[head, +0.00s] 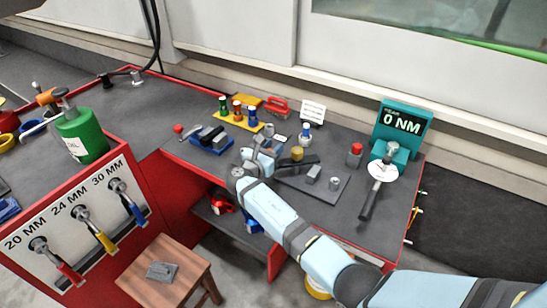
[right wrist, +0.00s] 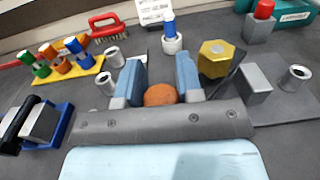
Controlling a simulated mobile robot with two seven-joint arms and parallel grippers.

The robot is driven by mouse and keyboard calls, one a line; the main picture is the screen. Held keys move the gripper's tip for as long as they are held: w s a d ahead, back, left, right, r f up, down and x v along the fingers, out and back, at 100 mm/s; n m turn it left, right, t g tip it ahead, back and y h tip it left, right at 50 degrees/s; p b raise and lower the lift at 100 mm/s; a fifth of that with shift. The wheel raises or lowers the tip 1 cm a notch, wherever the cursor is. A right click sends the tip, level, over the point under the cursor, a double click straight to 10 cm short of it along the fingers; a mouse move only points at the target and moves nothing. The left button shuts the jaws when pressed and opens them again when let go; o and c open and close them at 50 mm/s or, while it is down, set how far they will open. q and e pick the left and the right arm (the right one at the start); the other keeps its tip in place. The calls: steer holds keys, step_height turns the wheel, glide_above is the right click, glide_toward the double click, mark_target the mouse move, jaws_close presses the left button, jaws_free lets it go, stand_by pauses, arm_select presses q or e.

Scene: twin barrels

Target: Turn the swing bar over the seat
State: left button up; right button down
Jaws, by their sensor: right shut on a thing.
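My right gripper (head: 266,156) is over the red bench, left of a yellow hexagonal piece (head: 297,153). In the right wrist view its two blue fingers (right wrist: 159,80) are shut on a brown round knob (right wrist: 160,95). A dark bar (head: 308,160), apparently the swing bar, runs beside and under the yellow piece; it also shows in the right wrist view (right wrist: 240,62). The gripper hides whether knob and bar are joined. A grey plate (head: 290,182) carries a block (head: 313,174) and a hollow cylinder (head: 334,184); I cannot tell which part is the seat. My left gripper is not in view.
A yellow rack of coloured plugs (head: 236,120), a blue holder (head: 210,142) and a red brush (head: 275,106) are left and behind. A blue-topped peg (head: 305,135) stands close behind. A teal gauge reading 0 NM (head: 400,130) and a dark-handled tool (head: 371,198) are right.

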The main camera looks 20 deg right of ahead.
arm_select(q)
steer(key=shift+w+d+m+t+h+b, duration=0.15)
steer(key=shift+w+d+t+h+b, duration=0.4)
steer(key=shift+b, duration=2.5)
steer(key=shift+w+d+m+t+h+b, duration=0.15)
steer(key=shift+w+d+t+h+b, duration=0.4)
steer(key=shift+b, duration=2.45)
arm_select(e)
steer(key=shift+w+d+m+g+h, duration=0.6)
steer(key=shift+m+g, duration=0.75)
steer(key=shift+g, duration=0.6)
steer(key=shift+w+d+m+g+h, duration=0.4)
steer(key=shift+w+m+g+h, duration=0.45)
steer(key=shift+m+g, duration=0.75)
steer(key=shift+w+d+m+g+h, duration=0.6)
steer(key=shift+m+g, duration=0.45)
steer(key=shift+g, duration=1.2)
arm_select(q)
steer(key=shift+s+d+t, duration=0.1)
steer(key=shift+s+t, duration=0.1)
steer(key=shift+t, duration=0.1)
arm_select(e)
steer(key=shift+w+a, duration=0.1)
steer(key=c, duration=0.8)
jaws_free()
